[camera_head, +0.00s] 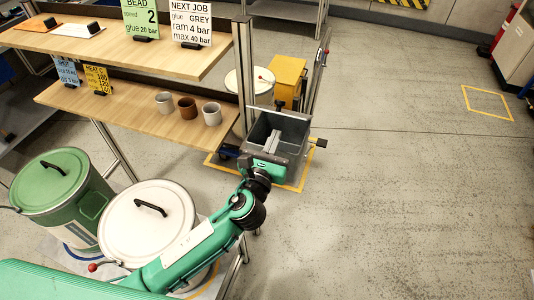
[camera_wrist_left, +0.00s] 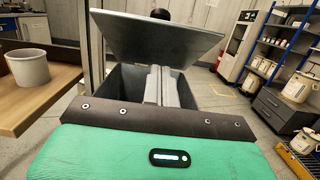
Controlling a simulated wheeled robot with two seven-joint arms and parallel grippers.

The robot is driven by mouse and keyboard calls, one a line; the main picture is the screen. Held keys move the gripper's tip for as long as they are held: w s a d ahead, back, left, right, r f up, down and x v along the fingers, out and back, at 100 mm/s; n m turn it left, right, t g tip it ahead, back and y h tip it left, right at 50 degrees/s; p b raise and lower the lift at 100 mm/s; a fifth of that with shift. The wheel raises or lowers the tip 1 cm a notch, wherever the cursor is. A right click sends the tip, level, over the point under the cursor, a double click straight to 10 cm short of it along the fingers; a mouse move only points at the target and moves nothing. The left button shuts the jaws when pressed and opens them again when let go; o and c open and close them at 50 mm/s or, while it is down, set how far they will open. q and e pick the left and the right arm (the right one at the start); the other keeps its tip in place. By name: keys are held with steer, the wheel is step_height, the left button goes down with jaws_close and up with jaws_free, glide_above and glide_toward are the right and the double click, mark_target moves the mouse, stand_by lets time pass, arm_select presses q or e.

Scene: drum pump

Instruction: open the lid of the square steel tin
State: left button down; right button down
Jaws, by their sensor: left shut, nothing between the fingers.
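The square steel tin (camera_head: 296,168) is a grey box standing near the end of the shelf. In the left wrist view its lid (camera_wrist_left: 155,38) is a flat grey plate, raised and tilted above the dark opening of the tin (camera_wrist_left: 108,85). My left gripper (camera_head: 275,143) is over the tin's opening in the head view. In the left wrist view its grey fingers (camera_wrist_left: 158,85) are shut and empty, reaching into the space below the lid. Whether they touch the lid I cannot tell. My right gripper is out of view.
The wooden shelf (camera_head: 135,118) with several cups is left of the tin. A yellow box (camera_head: 289,75) and a white drum (camera_head: 240,83) stand behind it. A green drum (camera_head: 50,190) and a white-lidded drum (camera_head: 148,225) stand lower left. The floor to the right is clear.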

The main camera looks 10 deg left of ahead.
arm_select(q)
steer(key=shift+w+d+r, duration=0.1)
steer(key=shift+w+r, duration=0.15)
steer(key=shift+r, duration=0.2)
steer(key=shift+w+r, duration=0.2)
steer(key=shift+r, duration=0.25)
steer(key=shift+w+r+p, duration=0.45)
steer(key=shift+w+r, duration=0.05)
steer(key=shift+r, duration=0.05)
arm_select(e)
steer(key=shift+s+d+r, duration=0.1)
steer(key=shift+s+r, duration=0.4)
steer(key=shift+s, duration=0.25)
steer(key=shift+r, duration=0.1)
